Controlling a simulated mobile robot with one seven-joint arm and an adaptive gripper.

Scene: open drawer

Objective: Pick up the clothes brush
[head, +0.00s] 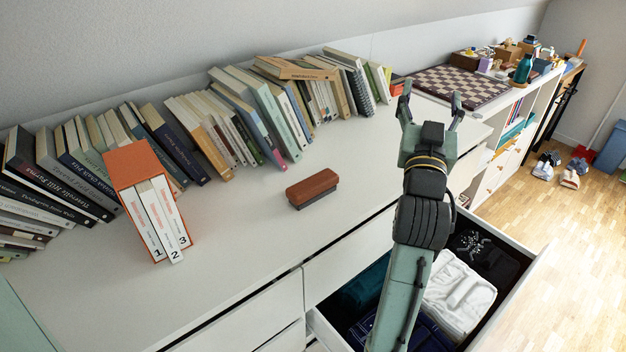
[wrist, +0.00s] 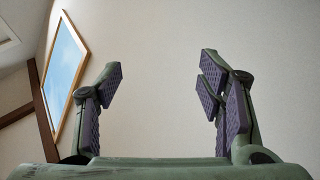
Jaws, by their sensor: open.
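The clothes brush (head: 312,187) has a reddish-brown wooden back and a dark lower part. It lies on the white dresser top (head: 245,235), near the front edge, in the head view. My gripper (head: 429,98) is raised to the right of the brush and well apart from it. Its two fingers are spread with nothing between them. In the wrist view my gripper (wrist: 160,95) is open, with purple pads facing a bare wall. The brush does not show in the wrist view.
A row of leaning books (head: 255,110) lines the wall behind the brush. An orange box of books (head: 135,170) stands to its left. A chessboard (head: 462,84) lies at the back right. An open drawer (head: 520,275) with folded clothes juts out below my arm. The dresser top around the brush is clear.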

